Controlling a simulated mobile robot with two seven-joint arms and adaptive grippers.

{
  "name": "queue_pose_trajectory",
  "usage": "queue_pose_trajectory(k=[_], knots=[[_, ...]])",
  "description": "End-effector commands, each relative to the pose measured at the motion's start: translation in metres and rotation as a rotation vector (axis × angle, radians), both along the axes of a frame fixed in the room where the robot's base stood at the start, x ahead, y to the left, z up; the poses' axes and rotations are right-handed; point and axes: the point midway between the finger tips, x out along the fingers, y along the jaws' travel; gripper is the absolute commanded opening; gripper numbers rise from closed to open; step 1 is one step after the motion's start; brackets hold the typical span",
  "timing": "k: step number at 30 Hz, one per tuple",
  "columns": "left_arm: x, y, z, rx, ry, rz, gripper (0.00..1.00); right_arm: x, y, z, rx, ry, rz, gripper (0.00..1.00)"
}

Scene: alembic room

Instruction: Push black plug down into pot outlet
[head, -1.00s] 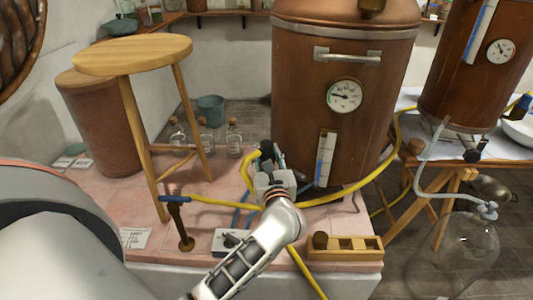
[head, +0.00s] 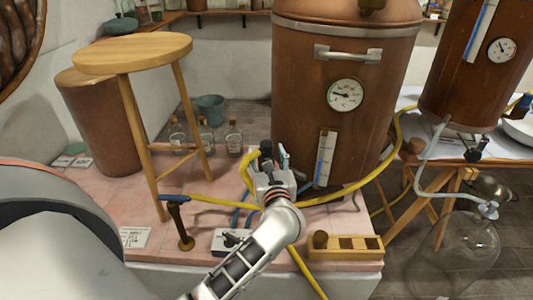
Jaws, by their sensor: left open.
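The large copper pot (head: 300,110) stands at the middle back, with a dial and a level gauge on its front. My left gripper (head: 275,155) is in front of the pot's lower left side, fingers pointing away toward it, and is open. A small black piece (head: 265,148) shows at the left fingertip. I cannot tell whether it is the black plug or part of my finger. The pot's outlet is hidden behind my gripper. My right gripper is not in view.
A yellow hose (head: 345,193) runs around the gripper and pot. A wooden rack (head: 372,243) holding a dark brown bung (head: 320,239) sits at the ledge's front right. A stool (head: 130,53) stands left. Glass bottles (head: 234,140) stand behind.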

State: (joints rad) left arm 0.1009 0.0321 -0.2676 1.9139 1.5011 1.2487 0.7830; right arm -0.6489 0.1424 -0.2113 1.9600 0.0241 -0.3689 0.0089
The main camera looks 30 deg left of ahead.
Motion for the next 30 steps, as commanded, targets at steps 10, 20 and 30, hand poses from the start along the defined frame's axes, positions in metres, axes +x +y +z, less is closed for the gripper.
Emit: queue_pose_trajectory(k=[10,20,30], knots=[[-0.037,-0.034,-0.002,-0.004,0.003,-0.002,0.51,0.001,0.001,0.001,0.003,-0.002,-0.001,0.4],[-0.079,-0.072,0.0,-0.001,0.001,-0.001,0.51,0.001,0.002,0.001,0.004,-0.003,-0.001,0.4],[-0.089,-0.08,0.001,0.003,0.0,0.0,0.51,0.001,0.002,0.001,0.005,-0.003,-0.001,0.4]])
